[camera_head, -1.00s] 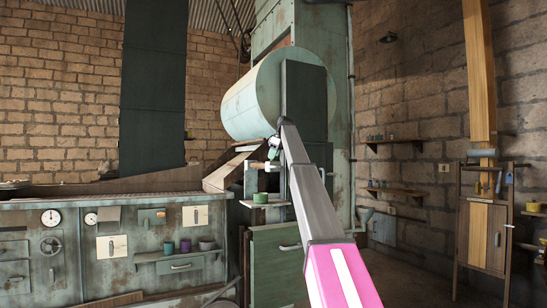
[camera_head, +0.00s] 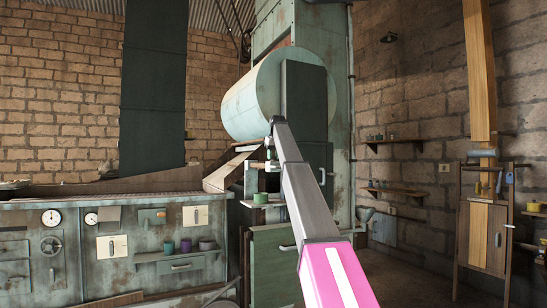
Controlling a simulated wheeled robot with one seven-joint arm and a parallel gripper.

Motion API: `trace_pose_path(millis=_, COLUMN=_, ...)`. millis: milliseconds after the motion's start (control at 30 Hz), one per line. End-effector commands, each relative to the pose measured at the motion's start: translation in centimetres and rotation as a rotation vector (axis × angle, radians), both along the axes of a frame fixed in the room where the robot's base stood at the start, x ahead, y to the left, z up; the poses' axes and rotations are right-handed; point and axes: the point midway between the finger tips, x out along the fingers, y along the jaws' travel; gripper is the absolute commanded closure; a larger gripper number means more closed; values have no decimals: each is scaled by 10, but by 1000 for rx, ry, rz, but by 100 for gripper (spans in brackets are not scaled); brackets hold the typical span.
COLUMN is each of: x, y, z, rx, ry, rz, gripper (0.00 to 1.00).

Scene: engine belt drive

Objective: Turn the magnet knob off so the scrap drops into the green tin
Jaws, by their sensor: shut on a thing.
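My arm reaches up the middle of the view, with my gripper (camera_head: 269,153) at its far end, in front of the machine under the big pale drum. My gripper is shut on a small part there, which I take to be the magnet knob; it is too small and covered to see clearly. The green tin (camera_head: 261,198) stands on a small shelf a little below my gripper, apart from it. The scrap and the magnet cannot be made out clearly.
The pale drum (camera_head: 255,100) hangs just above my gripper. A sloping wooden chute (camera_head: 228,173) is to its left, and a green cabinet (camera_head: 272,262) below. A metal bench (camera_head: 80,245) with dials and several small cups fills the left. Open floor lies to the right.

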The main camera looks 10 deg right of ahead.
Motion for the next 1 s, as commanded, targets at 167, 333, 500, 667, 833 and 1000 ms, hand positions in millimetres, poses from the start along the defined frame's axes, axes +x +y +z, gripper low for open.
trace_pose_path(millis=167, x=0, y=1, z=0, rx=-1, ry=0, rz=-168, gripper=93)
trace_pose_path(millis=333, x=0, y=2, z=0, rx=0, ry=0, rz=-324, gripper=93)
trace_pose_path(millis=500, x=0, y=2, z=0, rx=-1, ry=1, rz=-460, gripper=93)
trace_pose_path(millis=667, x=0, y=2, z=0, rx=0, ry=1, rz=-561, gripper=93)
trace_pose_path(millis=833, x=0, y=2, z=0, rx=1, ry=1, rz=-633, gripper=93)
trace_pose_path(millis=1000, x=0, y=2, z=0, rx=0, ry=2, rz=-673, gripper=93)
